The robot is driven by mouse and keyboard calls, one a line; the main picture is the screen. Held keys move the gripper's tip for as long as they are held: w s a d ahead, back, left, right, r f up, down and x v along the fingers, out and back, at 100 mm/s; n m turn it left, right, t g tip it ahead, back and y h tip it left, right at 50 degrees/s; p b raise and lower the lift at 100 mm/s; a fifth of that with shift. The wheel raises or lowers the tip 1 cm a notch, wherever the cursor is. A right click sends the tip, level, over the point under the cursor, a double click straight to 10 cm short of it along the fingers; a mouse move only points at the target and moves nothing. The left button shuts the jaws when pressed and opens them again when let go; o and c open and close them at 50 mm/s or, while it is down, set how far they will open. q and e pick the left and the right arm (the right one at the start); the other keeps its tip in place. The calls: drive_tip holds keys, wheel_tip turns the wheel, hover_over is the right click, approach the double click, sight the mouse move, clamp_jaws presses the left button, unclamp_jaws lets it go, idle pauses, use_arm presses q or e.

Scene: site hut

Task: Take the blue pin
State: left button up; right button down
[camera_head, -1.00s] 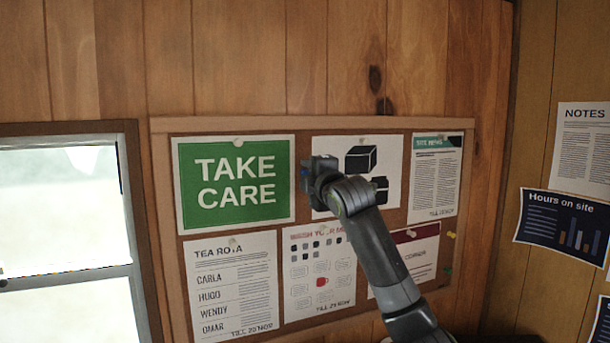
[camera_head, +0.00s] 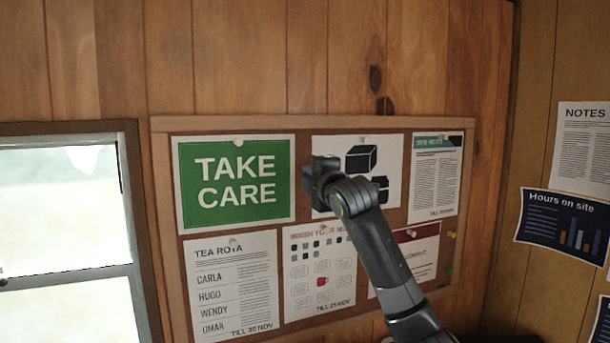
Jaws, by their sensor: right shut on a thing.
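My right gripper (camera_head: 314,180) is at the cork board (camera_head: 303,215), in the gap between the green TAKE CARE poster (camera_head: 233,181) and the white sheet with black box shapes (camera_head: 345,150). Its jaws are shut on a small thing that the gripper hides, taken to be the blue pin. No blue pin shows anywhere else on the board. My left gripper is not in view.
A yellow pin (camera_head: 451,235) and a green pin (camera_head: 447,270) are at the board's right edge. Pale pins hold the papers, such as the tea rota (camera_head: 235,285). A window (camera_head: 65,220) is at left. More notices hang on the right wall.

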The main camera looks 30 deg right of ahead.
drive_tip(key=shift+s+a, duration=0.1)
drive_tip(key=shift+s, duration=1.85)
drive_tip(key=shift+s+a+r, duration=0.1)
drive_tip(key=shift+s+r, duration=0.35)
drive_tip(key=shift+s, duration=0.4)
drive_tip(key=shift+s+r, duration=0.45)
drive_tip(key=shift+s, duration=0.4)
drive_tip(key=shift+s+a+r, duration=0.1)
drive_tip(key=shift+s+r, duration=0.35)
drive_tip(key=shift+s, duration=0.4)
